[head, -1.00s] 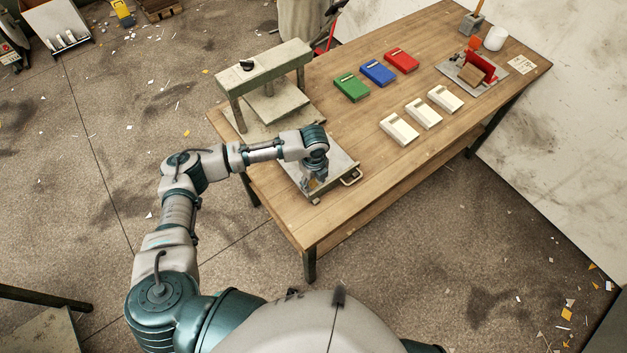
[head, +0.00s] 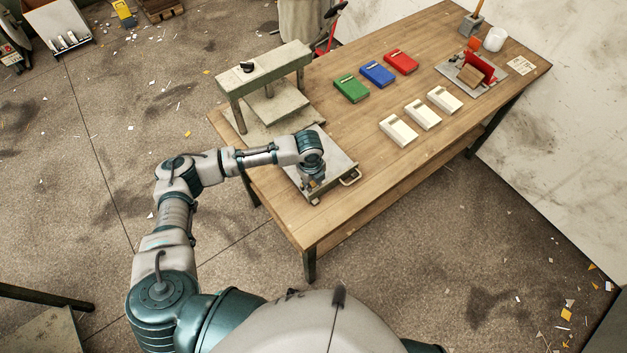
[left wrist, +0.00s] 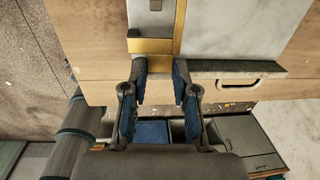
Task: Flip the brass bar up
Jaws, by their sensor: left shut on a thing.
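The brass bar (left wrist: 151,46) shows in the left wrist view. It is an L of gold-coloured metal lying along the edge of a pale grey plate, with a short tab toward my fingers. My left gripper (left wrist: 160,80) is shut on that tab, one blue-padded finger on each side. In the head view my left gripper (head: 312,184) points down at the front edge of the plate (head: 337,156), with a small brass spot at its fingertips. Most of the bar is hidden there by my wrist. My right gripper is not in view.
A grey press-like frame (head: 265,70) stands behind the plate. A loop handle (head: 351,177) sticks out of the plate's front edge. Green, blue and red boxes (head: 378,73) and white boxes (head: 422,114) lie to the right on the wooden table (head: 340,220). Bare tabletop lies between.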

